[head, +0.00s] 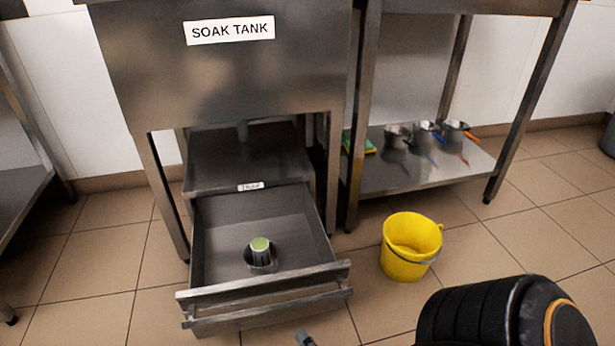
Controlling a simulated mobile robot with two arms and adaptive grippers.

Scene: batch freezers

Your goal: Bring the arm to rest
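A black rounded part of my arm (490,312) with an orange ring fills the lower right corner. A small grey tip (305,339) pokes in at the bottom edge, just in front of the drawer. It looks like a fingertip, probably of my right gripper, but the rest is cut off by the frame. Its opening and whether it holds anything cannot be seen. My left gripper is not in view.
The trap drawer (215,225) under the soak tank (225,75) is pulled out, with a green-topped cylinder (260,248) inside. A yellow bucket (409,247) stands on the floor to its right. A low shelf (400,178) holds several metal vessels.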

